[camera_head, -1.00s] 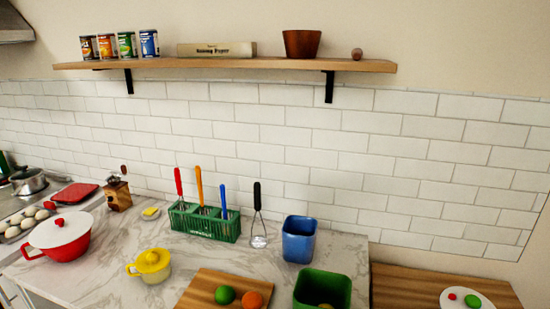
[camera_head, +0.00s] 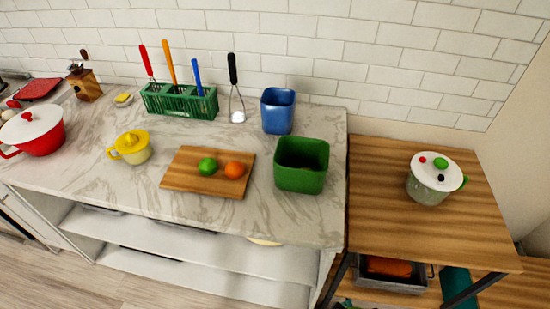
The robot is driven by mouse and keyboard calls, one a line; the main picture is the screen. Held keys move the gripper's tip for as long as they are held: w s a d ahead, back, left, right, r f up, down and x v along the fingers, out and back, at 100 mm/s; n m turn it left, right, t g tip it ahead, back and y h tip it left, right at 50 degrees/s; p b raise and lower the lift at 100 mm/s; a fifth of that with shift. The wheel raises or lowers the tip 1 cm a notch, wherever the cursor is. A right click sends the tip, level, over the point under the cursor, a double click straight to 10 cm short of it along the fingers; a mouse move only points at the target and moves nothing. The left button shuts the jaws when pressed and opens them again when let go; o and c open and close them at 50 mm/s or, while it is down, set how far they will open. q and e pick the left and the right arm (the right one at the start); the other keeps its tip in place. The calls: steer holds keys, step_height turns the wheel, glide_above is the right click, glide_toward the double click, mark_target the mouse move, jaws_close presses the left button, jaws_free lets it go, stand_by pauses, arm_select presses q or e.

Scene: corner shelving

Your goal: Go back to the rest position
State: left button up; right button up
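Neither of my grippers shows in the head view, and no part of my arms is visible. The task names no object. The head view looks down on a marble counter (camera_head: 95,160) and a lower wooden table (camera_head: 400,215) to its right.
On the counter are a cutting board (camera_head: 185,178) with a lime (camera_head: 207,165) and an orange (camera_head: 234,169), a green bin (camera_head: 301,165), a blue bin (camera_head: 278,112), a green utensil rack (camera_head: 180,102) and a yellow juicer (camera_head: 131,147). A lidded jar (camera_head: 436,180) stands on the wooden table.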

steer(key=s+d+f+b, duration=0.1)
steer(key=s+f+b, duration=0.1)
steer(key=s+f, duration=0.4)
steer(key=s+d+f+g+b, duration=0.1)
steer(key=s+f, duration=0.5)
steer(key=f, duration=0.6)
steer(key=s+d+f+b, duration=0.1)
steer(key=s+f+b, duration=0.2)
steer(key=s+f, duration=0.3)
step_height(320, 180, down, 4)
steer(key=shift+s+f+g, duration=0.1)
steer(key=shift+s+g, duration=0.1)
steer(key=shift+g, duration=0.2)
